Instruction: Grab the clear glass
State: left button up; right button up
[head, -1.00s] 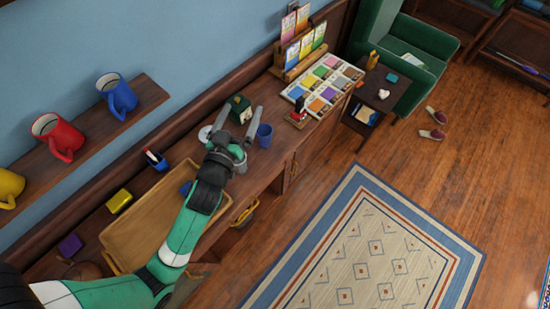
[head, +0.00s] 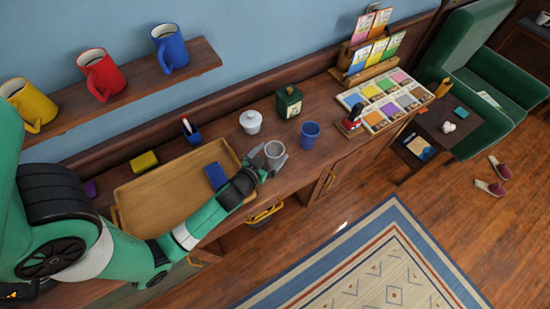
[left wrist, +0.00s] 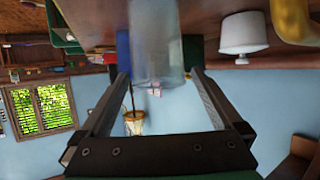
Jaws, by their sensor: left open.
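The clear glass (head: 275,149) stands upright on the wooden counter, right of the tray. My left gripper (head: 268,162) is open at the glass, with its fingers low on either side of it. In the left wrist view, the picture is upside down and the glass (left wrist: 156,45) shows between the two spread fingers (left wrist: 158,85). A gap shows between each finger and the glass there. The lower part of the glass is partly hidden by the gripper in the head view. My right gripper is not in view.
A blue cup (head: 310,134) stands right of the glass, a white lidded jar (head: 250,122) and a dark green box (head: 289,102) behind it. The wooden tray (head: 150,205) with a blue item (head: 215,176) lies left. Mugs sit on the wall shelf (head: 135,92).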

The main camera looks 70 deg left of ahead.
aim_at(279, 147)
pick_arm(q)
jog(key=shift+b+x, duration=0.5)
jog(key=shift+x, duration=2.3)
jog(key=shift+d+f, duration=0.1)
jog(key=shift+c, duration=0.2)
jog(key=c, duration=1.4)
jog(key=shift+o, duration=0.2)
